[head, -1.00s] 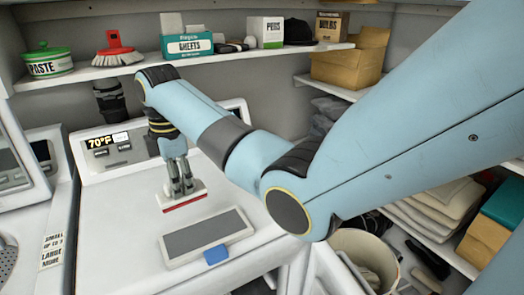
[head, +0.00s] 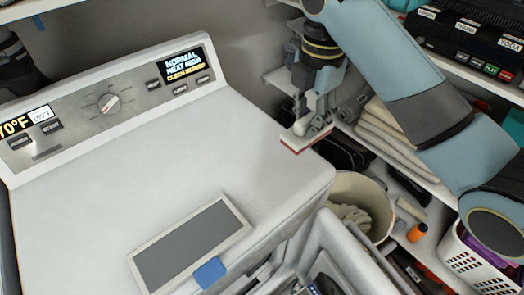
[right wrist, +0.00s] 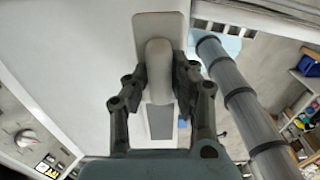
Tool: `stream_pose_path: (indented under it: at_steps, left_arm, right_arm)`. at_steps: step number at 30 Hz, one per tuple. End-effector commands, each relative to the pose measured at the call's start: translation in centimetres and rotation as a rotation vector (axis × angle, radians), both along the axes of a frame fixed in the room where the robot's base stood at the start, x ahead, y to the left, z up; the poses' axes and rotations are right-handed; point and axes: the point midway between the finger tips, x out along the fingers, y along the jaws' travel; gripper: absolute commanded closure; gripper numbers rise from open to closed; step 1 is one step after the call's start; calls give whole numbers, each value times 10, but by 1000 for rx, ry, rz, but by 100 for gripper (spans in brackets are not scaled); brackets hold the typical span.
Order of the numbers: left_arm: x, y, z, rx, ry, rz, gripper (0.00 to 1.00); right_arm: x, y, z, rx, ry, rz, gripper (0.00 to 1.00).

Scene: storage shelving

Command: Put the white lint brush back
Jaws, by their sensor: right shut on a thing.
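The white lint brush (head: 300,139) has a flat pale head with a red strip along its lower edge. My right gripper (head: 314,122) is shut on its handle and holds it by the right edge of the white dryer top (head: 150,150). In the right wrist view the fingers (right wrist: 160,85) close on both sides of the pale grey handle (right wrist: 158,65), with the flat head (right wrist: 150,22) beyond it. I cannot tell the exact gap between brush and dryer.
A grey panel (head: 190,245) with a blue tab (head: 210,272) lies on the dryer's front. Right of the dryer are a bin (head: 362,190) with cloth, a shelf with folded towels (head: 385,130), an orange bottle (head: 417,232) and a white basket (head: 470,262).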

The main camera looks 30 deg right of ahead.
Motion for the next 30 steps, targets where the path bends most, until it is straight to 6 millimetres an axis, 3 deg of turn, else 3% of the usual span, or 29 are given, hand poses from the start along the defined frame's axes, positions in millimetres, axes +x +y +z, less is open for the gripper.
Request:
stream_pose_path:
  at_steps: [3, 6, 10, 18, 23, 30]
  left_arm:
    - [-10, 3, -7, 4, 15, -1, 0]
    - [-13, 4, -19, 5, 18, -1, 0]
    - [-9, 4, -7, 4, 13, -1, 0]
    - [10, 4, 0, 5, -17, -3, 0]
    - [7, 4, 1, 5, -12, -2, 0]
    - [1, 4, 7, 5, -3, -2, 0]
  right_arm:
    - [1, 5, -9, 0, 4, -2, 100]
    - [15, 20, -23, 4, 4, -1, 100]
    - [40, 41, -37, 4, 8, -2, 100]
    - [79, 72, -68, -2, 6, -1, 100]
    - [83, 76, -78, -4, 8, -1, 100]
    - [83, 75, -110, -4, 7, -2, 100]
